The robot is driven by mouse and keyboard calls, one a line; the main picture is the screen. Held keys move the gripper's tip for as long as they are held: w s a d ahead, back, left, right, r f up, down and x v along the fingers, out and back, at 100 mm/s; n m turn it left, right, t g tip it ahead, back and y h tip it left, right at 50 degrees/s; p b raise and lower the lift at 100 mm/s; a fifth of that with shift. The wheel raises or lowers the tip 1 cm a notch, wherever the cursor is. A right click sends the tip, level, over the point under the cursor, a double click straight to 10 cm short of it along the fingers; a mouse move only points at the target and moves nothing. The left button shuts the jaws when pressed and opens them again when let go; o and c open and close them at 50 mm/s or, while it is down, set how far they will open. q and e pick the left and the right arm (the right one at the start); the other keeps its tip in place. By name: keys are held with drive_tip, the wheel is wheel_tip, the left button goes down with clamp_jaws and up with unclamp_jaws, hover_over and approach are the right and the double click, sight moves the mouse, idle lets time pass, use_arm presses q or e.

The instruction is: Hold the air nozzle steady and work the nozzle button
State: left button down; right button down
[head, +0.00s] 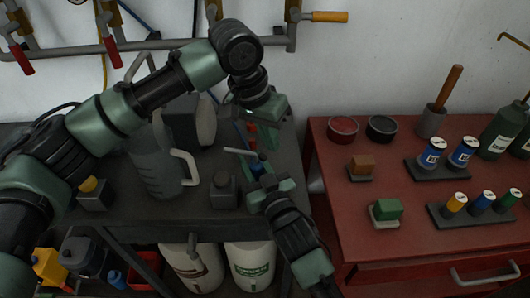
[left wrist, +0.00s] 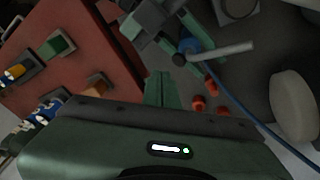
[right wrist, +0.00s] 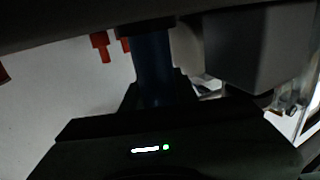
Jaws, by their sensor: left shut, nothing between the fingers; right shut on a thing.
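The air nozzle is a blue body with a thin grey tube (head: 240,151). It stands near the right edge of the dark bench in the head view. My right gripper (head: 264,182) is shut on the blue body (right wrist: 152,70), which shows between its fingers in the right wrist view. In the left wrist view the nozzle (left wrist: 192,44) shows beside a small dark round part, perhaps its button (left wrist: 179,60). My left gripper (head: 265,138) is shut and empty, just above and behind the nozzle. Its closed fingers (left wrist: 160,88) are apart from the dark part.
A blue hose (left wrist: 245,100) trails from the nozzle. A grey pitcher (head: 158,172) and a dark block (head: 224,188) stand left of my right gripper. The red table (head: 330,218) at the right carries cans and coloured blocks. Red-handled valves (head: 22,60) hang on the back wall.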

use_arm(q)
drive_tip(key=shift+w+d+r, duration=0.1)
drive_tip(key=shift+d+r, duration=0.3)
drive_tip(key=shift+r, duration=0.3)
drive_tip(key=shift+s+d+r, duration=0.1)
drive_tip(key=shift+d+r, duration=0.35)
drive_tip(key=shift+r, duration=0.3)
drive_tip(key=shift+w+d+r, duration=0.1)
drive_tip(key=shift+d+r, duration=0.3)
drive_tip(key=shift+r, duration=0.3)
drive_tip(key=shift+r, duration=0.1)
idle(0.9)
drive_tip(key=d+r, duration=0.2)
drive_tip(key=r, duration=0.1)
drive_tip(key=shift+w+a, duration=0.1)
drive_tip(key=a+f, duration=0.4)
drive_tip(key=f, duration=0.3)
drive_tip(key=shift+a+f, duration=0.15)
drive_tip(key=shift+f, duration=0.15)
idle(2.1)
drive_tip(key=shift+s+a+f, duration=0.2)
drive_tip(key=shift+f, duration=0.15)
